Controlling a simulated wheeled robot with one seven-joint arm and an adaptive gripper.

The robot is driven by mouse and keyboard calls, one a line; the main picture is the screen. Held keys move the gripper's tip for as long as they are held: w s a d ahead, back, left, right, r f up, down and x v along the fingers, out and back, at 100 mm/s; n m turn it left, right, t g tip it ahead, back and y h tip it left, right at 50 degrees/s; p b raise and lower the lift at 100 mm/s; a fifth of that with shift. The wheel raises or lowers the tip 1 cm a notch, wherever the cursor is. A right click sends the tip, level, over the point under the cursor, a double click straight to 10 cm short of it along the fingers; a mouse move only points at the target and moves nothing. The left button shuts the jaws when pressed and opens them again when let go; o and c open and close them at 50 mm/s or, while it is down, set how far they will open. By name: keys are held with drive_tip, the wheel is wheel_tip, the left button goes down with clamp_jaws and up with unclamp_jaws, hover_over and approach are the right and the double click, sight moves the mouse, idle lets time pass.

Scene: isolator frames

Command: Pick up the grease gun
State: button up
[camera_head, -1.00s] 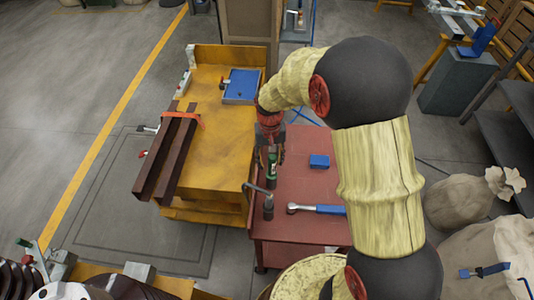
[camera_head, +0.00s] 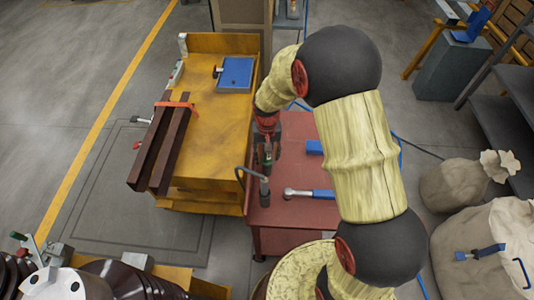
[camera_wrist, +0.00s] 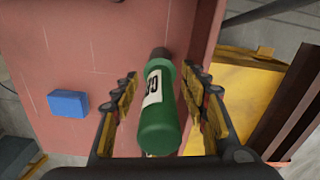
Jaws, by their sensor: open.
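A green cylinder with a white label (camera_wrist: 157,108), which I take to be the grease gun, is between my gripper's fingers in the wrist view. Its far end, or something just beyond it, is dark grey. My gripper (camera_wrist: 160,84) is open, with one finger on each side of the cylinder; whether they touch it I cannot tell. In the head view, my gripper (camera_head: 266,152) is over the left side of the red table (camera_head: 290,225) and partly hides the green body.
A grey tool with a bent handle (camera_head: 264,187) stands close in front of my gripper. A blue-handled ratchet (camera_head: 308,194) and a blue block (camera_head: 314,147) lie to the right. The yellow bench (camera_head: 215,125) with brown beams (camera_head: 160,150) is at the left.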

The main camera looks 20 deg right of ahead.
drive_tip(key=shift+c, duration=0.4)
clamp_jaws()
drive_tip(key=shift+r, duration=0.1)
